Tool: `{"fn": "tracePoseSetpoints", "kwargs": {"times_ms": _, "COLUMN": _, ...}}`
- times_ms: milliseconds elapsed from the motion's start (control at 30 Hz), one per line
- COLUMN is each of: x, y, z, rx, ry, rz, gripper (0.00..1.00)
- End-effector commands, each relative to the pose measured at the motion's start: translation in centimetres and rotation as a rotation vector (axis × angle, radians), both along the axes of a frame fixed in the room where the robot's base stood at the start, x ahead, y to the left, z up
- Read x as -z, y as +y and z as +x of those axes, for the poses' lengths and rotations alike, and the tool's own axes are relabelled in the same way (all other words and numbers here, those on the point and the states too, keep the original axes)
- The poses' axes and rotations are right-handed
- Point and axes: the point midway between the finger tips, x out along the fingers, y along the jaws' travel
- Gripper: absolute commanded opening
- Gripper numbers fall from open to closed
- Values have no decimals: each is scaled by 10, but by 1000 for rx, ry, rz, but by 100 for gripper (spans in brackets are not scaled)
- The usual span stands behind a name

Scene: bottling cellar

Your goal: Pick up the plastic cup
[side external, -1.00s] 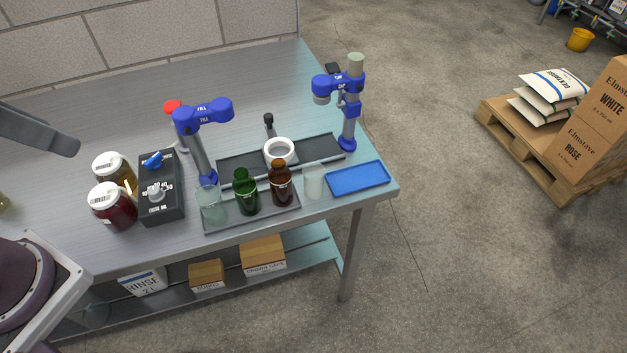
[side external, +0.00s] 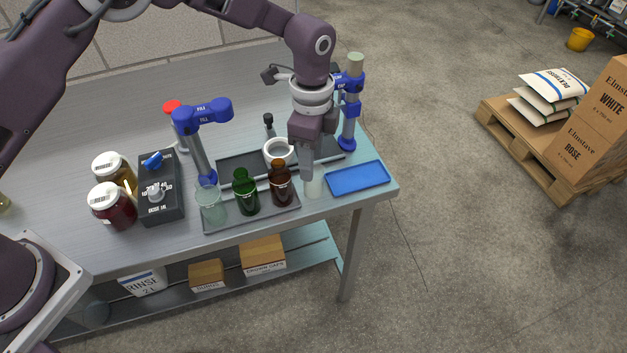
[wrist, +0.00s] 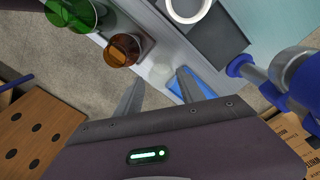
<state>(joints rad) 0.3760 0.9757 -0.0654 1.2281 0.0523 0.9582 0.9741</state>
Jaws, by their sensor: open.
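The plastic cup (side external: 314,188) is translucent and whitish. It stands upright near the front edge of the metal bench, between the brown bottle and the blue tray. My gripper (side external: 307,176) points down at the cup in the side view, and its fingers hide the cup's upper part. In the wrist view the two fingers of my gripper (wrist: 160,77) are apart, with the pale, faint cup (wrist: 161,70) showing between their tips. I cannot tell whether the fingers touch it.
A brown bottle (side external: 281,184), a green bottle (side external: 246,194) and a clear vessel (side external: 211,208) stand left of the cup. The blue tray (side external: 358,178) lies close on the right. A blue clamp stand (side external: 347,143) and a white ring (side external: 277,150) are behind.

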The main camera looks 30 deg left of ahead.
Motion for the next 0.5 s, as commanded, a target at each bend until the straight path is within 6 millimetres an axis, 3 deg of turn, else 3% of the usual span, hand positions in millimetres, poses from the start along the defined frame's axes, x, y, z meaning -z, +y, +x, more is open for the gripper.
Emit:
{"fn": "tracePoseSetpoints", "kwargs": {"times_ms": 400, "x": 68, "y": -1, "z": 0, "rx": -4, "ry": 2, "rz": 1, "gripper": 46}}
{"fn": "tracePoseSetpoints", "kwargs": {"times_ms": 500, "x": 75, "y": -1, "z": 0, "rx": -4, "ry": 0, "rz": 0, "gripper": 46}}
